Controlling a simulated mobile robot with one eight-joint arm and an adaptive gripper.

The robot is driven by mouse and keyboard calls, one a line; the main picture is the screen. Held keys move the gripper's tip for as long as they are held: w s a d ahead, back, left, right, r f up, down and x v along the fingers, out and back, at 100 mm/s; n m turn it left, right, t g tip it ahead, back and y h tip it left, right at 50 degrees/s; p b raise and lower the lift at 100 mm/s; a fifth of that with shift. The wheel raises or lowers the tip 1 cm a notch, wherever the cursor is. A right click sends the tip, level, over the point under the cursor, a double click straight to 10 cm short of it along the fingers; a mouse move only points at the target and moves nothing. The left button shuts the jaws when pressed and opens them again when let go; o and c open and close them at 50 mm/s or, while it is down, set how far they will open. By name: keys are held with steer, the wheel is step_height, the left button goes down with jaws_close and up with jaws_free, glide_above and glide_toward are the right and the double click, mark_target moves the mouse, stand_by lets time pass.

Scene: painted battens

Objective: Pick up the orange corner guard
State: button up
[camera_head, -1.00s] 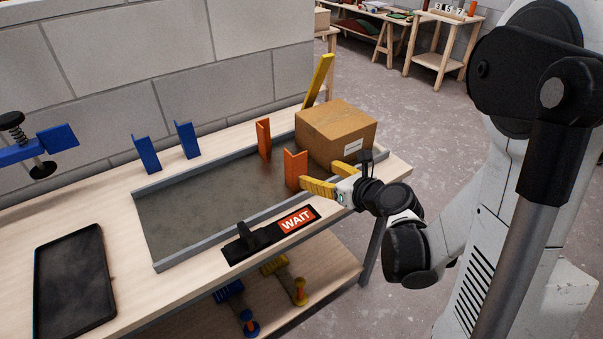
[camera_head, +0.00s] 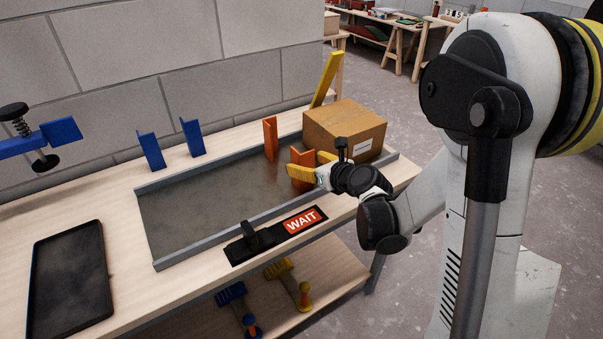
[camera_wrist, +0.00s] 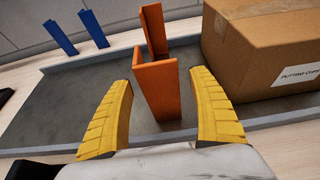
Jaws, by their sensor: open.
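Two orange corner guards stand upright in the shallow grey tray (camera_head: 200,215). The nearer orange corner guard (camera_head: 301,156) is partly hidden by my gripper in the head view; in the wrist view it (camera_wrist: 158,95) stands between my fingers. The farther orange corner guard (camera_head: 270,139) stands behind it, and in the wrist view its top (camera_wrist: 153,30) shows just beyond. My gripper (camera_head: 308,165) is open, its yellow fingers on either side of the nearer guard. In the wrist view my gripper (camera_wrist: 160,85) shows gaps on both sides of that guard.
A cardboard box (camera_head: 345,127) sits close to the right of the guards. Two blue corner guards (camera_head: 151,151) (camera_head: 192,138) stand at the back left. A yellow batten (camera_head: 326,79) leans behind.

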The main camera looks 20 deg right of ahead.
steer(key=c, duration=1.3)
